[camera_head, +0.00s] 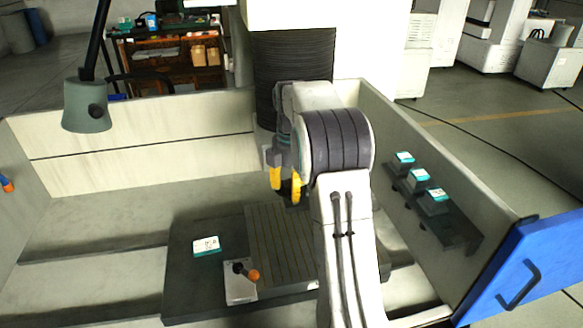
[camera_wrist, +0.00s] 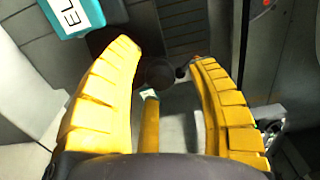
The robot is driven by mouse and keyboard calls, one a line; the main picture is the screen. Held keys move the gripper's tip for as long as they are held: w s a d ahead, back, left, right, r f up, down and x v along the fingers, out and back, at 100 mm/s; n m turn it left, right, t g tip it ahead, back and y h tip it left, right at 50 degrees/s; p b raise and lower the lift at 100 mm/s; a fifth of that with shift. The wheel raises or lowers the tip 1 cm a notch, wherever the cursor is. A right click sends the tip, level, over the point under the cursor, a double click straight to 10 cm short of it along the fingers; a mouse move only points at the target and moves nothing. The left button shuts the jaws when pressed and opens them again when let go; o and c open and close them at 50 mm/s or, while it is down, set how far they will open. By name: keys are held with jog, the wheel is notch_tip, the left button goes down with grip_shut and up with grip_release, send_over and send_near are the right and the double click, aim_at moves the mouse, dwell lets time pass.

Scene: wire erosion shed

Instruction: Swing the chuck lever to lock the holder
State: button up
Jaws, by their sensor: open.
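The chuck lever, a dark arm with an orange knob (camera_head: 254,275), sits on a pale plate (camera_head: 240,287) at the front of the dark machine bed (camera_head: 188,290). My gripper (camera_head: 285,185) has yellow fingers and is above and behind the lever, apart from it. In the wrist view my gripper (camera_wrist: 165,55) is open. A dark round part (camera_wrist: 160,75) shows between and beyond the fingers; I cannot tell if it is the holder or chuck. A teal-and-white box (camera_wrist: 75,15) lies beyond the left finger. My arm hides part of the bed's right side.
A teal-and-white block (camera_head: 206,246) lies on the bed left of the grooved plate (camera_head: 270,240). Several similar blocks stand on a shelf (camera_head: 450,222) on the right tank wall. A lamp (camera_head: 87,105) hangs at left. The left tank floor (camera_head: 100,225) is clear.

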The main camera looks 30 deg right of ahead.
notch_tip(320, 180, up, 11)
dwell(0.6)
jog(key=shift+r, duration=0.1)
dwell(0.5)
